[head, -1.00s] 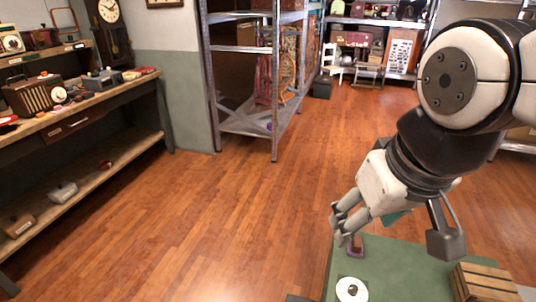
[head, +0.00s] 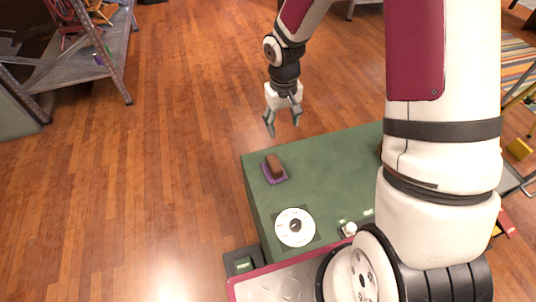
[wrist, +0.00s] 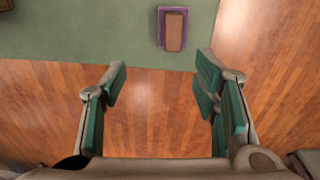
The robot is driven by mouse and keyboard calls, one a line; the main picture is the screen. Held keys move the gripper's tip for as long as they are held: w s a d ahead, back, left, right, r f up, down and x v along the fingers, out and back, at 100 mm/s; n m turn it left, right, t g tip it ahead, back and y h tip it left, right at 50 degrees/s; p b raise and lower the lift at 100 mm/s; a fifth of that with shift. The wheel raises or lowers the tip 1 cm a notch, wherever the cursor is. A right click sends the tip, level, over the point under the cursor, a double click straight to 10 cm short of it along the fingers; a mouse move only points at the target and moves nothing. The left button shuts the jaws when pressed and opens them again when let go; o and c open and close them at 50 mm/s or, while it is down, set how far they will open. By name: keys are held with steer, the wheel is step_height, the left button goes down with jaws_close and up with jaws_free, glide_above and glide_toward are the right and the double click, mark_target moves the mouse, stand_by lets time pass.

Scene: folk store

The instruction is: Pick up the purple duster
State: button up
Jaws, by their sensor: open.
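The purple duster (head: 274,168) lies on the green tabletop near its far left corner in the head view. It has a flat purple base and a brown block on top. In the wrist view the duster (wrist: 174,30) is at the top, a little right of centre. My gripper (head: 283,125) is open and empty, with its fingers pointing down just beyond the table's far edge. The gripper is apart from the duster.
The green table (head: 330,175) also holds a white disc with a dark centre (head: 295,227) and a small white-topped item (head: 348,229). The tabletop around the duster is clear. A metal shelf (head: 85,65) stands at the far left. Wooden floor lies open between.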

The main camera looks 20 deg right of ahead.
mark_target(274, 162)
steer(key=shift+y, duration=0.3)
steer(key=f+b, duration=0.1)
steer(key=f, duration=0.4)
steer(key=a+f+b, duration=0.1)
steer(key=f+b, duration=0.1)
steer(key=f, duration=0.3)
steer(key=w+f+b, duration=0.1)
steer(key=f, duration=0.5)
steer(key=shift+a+f, duration=0.1)
steer(key=shift+a, duration=0.1)
steer(key=shift+w+a+f+b, duration=0.1)
steer(key=shift+f+b, duration=0.65)
steer(key=shift+f, duration=0.75)
steer(key=shift+a+f+b, duration=0.1)
steer(key=shift+f+b, duration=0.65)
steer(key=shift+f, duration=0.75)
steer(key=c, duration=1.3)
